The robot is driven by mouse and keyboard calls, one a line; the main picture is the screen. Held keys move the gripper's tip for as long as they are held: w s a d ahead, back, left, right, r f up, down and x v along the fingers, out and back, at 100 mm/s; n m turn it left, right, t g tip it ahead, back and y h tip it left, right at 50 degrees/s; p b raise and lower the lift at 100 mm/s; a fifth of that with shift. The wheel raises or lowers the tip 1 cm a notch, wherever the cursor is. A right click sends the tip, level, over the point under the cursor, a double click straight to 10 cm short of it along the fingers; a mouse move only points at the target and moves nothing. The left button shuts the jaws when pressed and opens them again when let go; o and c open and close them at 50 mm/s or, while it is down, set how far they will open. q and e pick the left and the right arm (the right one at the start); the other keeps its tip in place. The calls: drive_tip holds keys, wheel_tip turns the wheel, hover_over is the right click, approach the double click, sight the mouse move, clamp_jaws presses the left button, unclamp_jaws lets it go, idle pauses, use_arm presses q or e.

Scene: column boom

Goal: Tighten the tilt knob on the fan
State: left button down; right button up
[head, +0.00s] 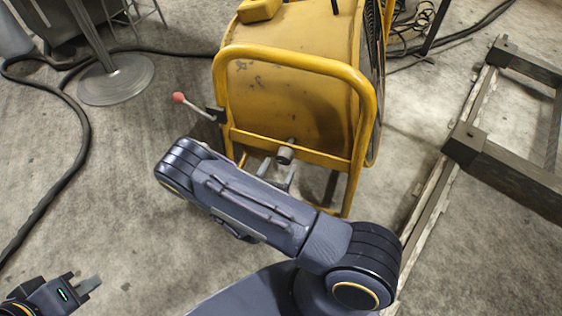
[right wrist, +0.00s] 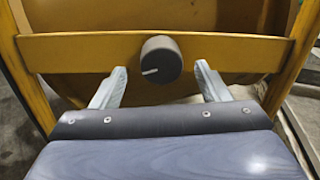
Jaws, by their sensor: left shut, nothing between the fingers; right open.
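The yellow drum fan (head: 290,90) stands on the floor in a yellow tube frame. Its dark round tilt knob (head: 286,152) sits on the lower crossbar; in the right wrist view the knob (right wrist: 161,58) faces me, with a short white mark on its face. My right gripper (right wrist: 160,85) is open, its two pale fingers apart, to the left and right of the knob and slightly below it in that view. Contact with the knob does not show. In the head view my right gripper (head: 277,170) is partly behind my arm. My left gripper (head: 88,286) is shut and empty, low at the left.
A lever with a red ball (head: 178,98) sticks out left of the fan frame. A round metal post base (head: 115,80) and a black cable (head: 72,165) lie left. A dark metal frame (head: 500,165) lies right.

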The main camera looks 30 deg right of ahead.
sight(283, 161)
drive_tip(key=shift+x, duration=1.8)
drive_tip(key=shift+s, duration=0.1)
drive_tip(key=c, duration=1)
